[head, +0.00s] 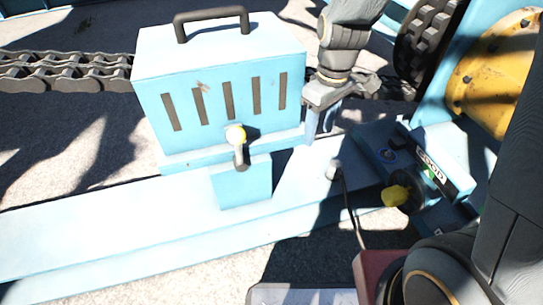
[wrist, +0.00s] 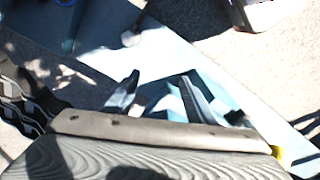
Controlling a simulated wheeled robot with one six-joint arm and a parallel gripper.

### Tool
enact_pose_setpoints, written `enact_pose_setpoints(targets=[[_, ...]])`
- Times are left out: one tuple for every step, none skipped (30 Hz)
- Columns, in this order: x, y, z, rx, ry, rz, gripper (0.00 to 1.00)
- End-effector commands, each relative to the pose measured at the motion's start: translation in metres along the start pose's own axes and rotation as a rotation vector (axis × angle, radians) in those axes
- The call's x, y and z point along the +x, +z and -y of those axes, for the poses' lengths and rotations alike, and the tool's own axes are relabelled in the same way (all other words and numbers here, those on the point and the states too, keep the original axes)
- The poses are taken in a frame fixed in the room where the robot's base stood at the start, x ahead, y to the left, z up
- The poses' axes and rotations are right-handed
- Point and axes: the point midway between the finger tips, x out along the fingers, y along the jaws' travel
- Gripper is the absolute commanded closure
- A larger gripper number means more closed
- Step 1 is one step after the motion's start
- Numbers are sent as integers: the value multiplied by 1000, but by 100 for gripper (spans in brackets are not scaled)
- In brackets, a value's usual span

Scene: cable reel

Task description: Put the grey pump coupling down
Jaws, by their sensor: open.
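A small grey rounded piece, which looks like the pump coupling (head: 333,170), sits on the light blue ledge with a dark cable or hose running down from it. In the wrist view a grey rounded end that looks like the same coupling (wrist: 131,38) lies beyond the fingertips. My gripper (head: 321,118) points down beside the right side of the blue box, above and behind the coupling. In the wrist view my gripper (wrist: 160,78) has its two fingers apart with nothing held between them. The coupling is clear of the fingers.
The light blue box (head: 218,62) with a dark handle stands left of my gripper. A lever with a pale knob (head: 236,134) sticks out in front. A dark blue unit with a yellow knob (head: 396,195) is at right. A heavy chain (head: 65,70) lies behind. The ledge's left part is clear.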

Motion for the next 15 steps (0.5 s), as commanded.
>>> enact_pose_setpoints(targets=[[-15,-3,20,7,-1,-11,50],[-22,-4,30,17,-3,-16,50],[-31,-4,44,31,-8,-21,50],[-38,-4,56,40,-12,-26,50],[-46,-3,68,50,-15,-31,50],[-56,-1,85,65,-22,-37,50],[-64,1,98,76,-28,-43,50],[-72,4,112,89,-35,-48,50],[-82,10,131,103,-44,-55,50],[-89,14,144,115,-52,-58,50],[-95,19,156,127,-60,-62,50],[-102,26,172,143,-71,-64,50],[-107,31,182,153,-79,-67,50],[-112,36,192,162,-86,-68,50],[-116,43,203,175,-96,-69,50]])
